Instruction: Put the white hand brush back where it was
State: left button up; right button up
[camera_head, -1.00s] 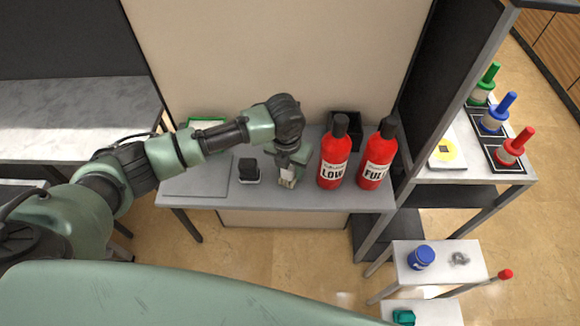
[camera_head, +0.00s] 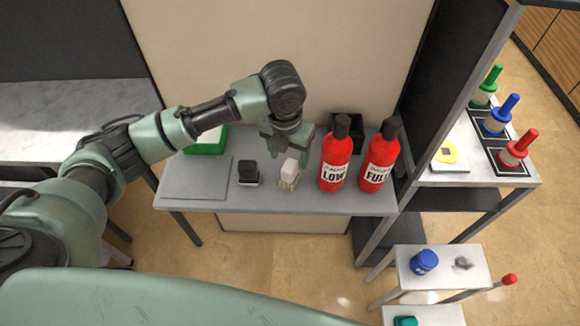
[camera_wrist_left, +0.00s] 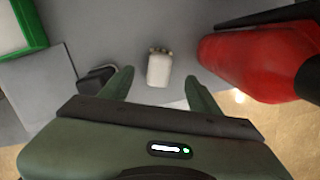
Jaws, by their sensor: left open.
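The white hand brush (camera_head: 289,174) stands on the grey table (camera_head: 210,197), between a black block and the red bottle marked LOW. It also shows in the left wrist view (camera_wrist_left: 159,69), just beyond the gap between my fingers. My left gripper (camera_head: 287,147) is open and empty, above and slightly behind the brush, apart from it. In the left wrist view its two fingers (camera_wrist_left: 155,88) are spread wide. My right gripper is not in view.
Two red bottles (camera_head: 335,160) (camera_head: 378,163) stand close to the right of the brush. A black block (camera_head: 248,172) stands to its left. A green-rimmed box (camera_head: 207,146) and a dark bin (camera_head: 347,128) are at the back. A rack of coloured-handled items (camera_head: 500,120) is at right.

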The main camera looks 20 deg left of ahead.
pick_arm(q)
jog(key=shift+s+r, duration=0.15)
jog(key=shift+r, duration=0.85)
jog(key=shift+s+r, duration=0.1)
jog(key=shift+r, duration=0.9)
